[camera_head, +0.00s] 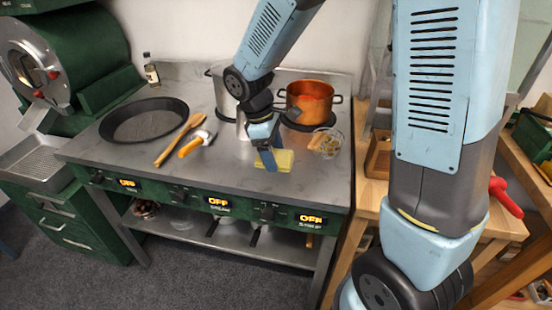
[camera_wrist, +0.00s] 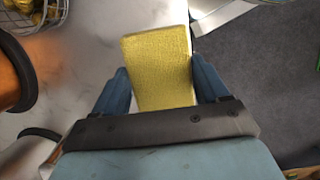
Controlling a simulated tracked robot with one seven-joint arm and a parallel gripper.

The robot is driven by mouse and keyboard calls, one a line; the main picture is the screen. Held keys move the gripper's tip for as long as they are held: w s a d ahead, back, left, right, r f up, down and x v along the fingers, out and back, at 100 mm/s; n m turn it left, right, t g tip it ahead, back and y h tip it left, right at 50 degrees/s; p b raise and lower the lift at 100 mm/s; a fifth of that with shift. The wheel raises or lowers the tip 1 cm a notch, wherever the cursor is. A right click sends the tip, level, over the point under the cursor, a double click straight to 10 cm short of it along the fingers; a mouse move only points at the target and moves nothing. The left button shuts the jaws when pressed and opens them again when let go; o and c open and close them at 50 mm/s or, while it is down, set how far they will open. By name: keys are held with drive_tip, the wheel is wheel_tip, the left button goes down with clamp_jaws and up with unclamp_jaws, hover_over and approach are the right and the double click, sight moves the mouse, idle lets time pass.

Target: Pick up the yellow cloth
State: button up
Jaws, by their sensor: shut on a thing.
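The yellow cloth (camera_head: 281,160) is a small flat folded pad at the front right of the grey stove top. My gripper (camera_head: 266,160) is down at it, with its blue fingers at the cloth. In the wrist view the cloth (camera_wrist: 160,65) lies between the two fingers of my gripper (camera_wrist: 160,88), one on each side, and its far end sticks out past the fingertips. My gripper is shut on the cloth. I cannot tell whether the cloth is lifted clear of the stove top.
A copper pot (camera_head: 309,104) stands behind the cloth, and a wire basket (camera_head: 327,143) stands to its right. A black pan (camera_head: 144,119), a wooden spoon (camera_head: 180,140) and a yellow-handled scraper (camera_head: 195,145) lie to the left. The stove's front edge is close to the cloth.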

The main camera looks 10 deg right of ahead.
drive_tip(key=s+r, duration=0.5)
drive_tip(key=s, duration=0.5)
drive_tip(key=shift+s+d+r, duration=0.25)
drive_tip(key=shift+r, duration=0.15)
